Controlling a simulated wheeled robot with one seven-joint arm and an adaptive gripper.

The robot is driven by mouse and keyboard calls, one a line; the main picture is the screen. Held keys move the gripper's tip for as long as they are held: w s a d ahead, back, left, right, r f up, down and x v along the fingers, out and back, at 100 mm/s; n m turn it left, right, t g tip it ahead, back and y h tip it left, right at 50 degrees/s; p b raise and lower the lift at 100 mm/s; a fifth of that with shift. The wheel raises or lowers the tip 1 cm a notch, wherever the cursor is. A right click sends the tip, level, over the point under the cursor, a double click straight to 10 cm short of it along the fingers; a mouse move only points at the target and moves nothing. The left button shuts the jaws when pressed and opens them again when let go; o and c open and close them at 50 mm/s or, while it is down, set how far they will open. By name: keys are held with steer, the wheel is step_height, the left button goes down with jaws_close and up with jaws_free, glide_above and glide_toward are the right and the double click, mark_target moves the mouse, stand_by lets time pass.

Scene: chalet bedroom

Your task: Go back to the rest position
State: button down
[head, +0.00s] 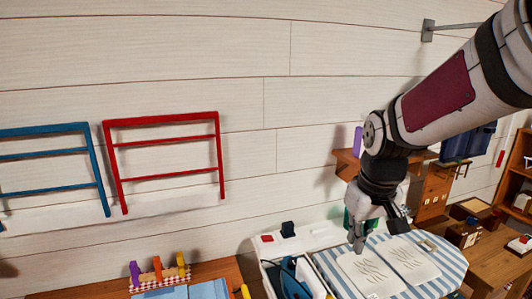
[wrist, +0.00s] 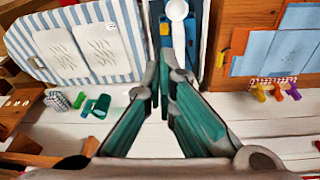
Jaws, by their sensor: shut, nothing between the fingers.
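My gripper (head: 358,240) hangs from the arm at the right of the head view, pointing down in front of the white wall. It is over the edge of the blue-and-white striped board (head: 333,266). In the wrist view my gripper (wrist: 168,75) shows its two teal-padded fingers converging, with nothing held between them. The striped board with its two white printed sheets (wrist: 100,45) lies beyond the fingers to the upper left.
A red rack (head: 162,118) and a blue rack (head: 50,128) are on the wall at the left. A wooden table (head: 85,294) with blue sheets and colourful pegs stands below. A wooden shelf (head: 346,163) is close behind my arm. Brown furniture (head: 434,190) stands at the right.

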steer(key=s+r+m+t, duration=0.1)
steer(key=s+r, duration=0.3)
steer(key=s, duration=0.5)
steer(key=s+r+m+t, duration=0.1)
steer(key=s+r, duration=0.3)
steer(key=s, duration=0.5)
steer(key=shift+t, duration=0.6)
steer(key=shift+s, duration=0.1)
